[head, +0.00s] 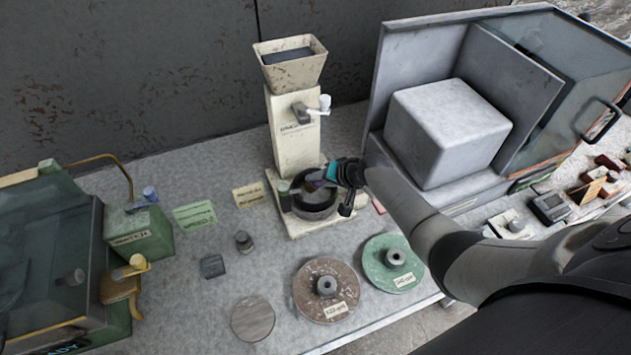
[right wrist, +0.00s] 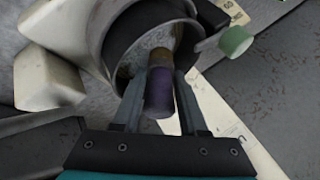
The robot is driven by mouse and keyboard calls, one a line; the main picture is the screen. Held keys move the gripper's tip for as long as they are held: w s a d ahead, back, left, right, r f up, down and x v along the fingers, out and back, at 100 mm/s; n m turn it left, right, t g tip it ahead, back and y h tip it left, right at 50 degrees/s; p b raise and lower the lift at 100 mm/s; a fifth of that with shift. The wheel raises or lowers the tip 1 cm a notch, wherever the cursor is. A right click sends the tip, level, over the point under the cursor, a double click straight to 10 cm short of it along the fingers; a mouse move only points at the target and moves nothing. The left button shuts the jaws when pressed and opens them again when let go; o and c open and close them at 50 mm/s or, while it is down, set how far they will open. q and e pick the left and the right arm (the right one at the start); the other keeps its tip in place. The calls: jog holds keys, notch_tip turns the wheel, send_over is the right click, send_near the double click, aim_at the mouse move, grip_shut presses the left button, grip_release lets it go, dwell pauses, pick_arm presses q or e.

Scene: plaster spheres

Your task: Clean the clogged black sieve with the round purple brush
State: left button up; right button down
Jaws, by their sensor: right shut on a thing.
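The black sieve (head: 316,208) is a round ring on the base of the cream machine, with a grey, speckled inside. It also fills the upper middle of the right wrist view (right wrist: 118,62). My right gripper (head: 328,176) is at the sieve's upper right edge in the head view. It is shut on the round purple brush (right wrist: 160,95), whose brownish end points into the sieve's opening. Whether the brush touches the grey surface inside, I cannot tell. In the head view the gripper hides most of the brush. My left gripper is not in view.
The cream machine (head: 293,130) with a hopper stands behind the sieve. A brown disc (head: 312,302) and a green disc (head: 378,272) lie in front. A grey block (head: 447,130) stands in an open cabinet at right. A green-framed tank (head: 50,270) is at left.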

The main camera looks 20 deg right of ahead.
jog(key=shift+d, duration=0.65)
jog(key=shift+a, duration=0.85)
jog(key=shift+a+f+p, duration=0.1)
jog(key=shift+a+p, duration=0.35)
jog(key=shift+a, duration=0.55)
jog(key=shift+s+d+b, duration=0.1)
jog(key=shift+d+b, duration=0.5)
jog(key=shift+d, duration=1.25)
jog(key=shift+a+r, duration=0.1)
jog(key=shift+r, duration=0.1)
jog(key=shift+a+r+p, duration=0.45)
jog(key=shift+p, duration=0.35)
jog(key=shift+a+r+p, duration=0.25)
jog(key=shift+a+p, duration=0.1)
jog(key=shift+a, duration=0.05)
jog(key=shift+f, duration=0.1)
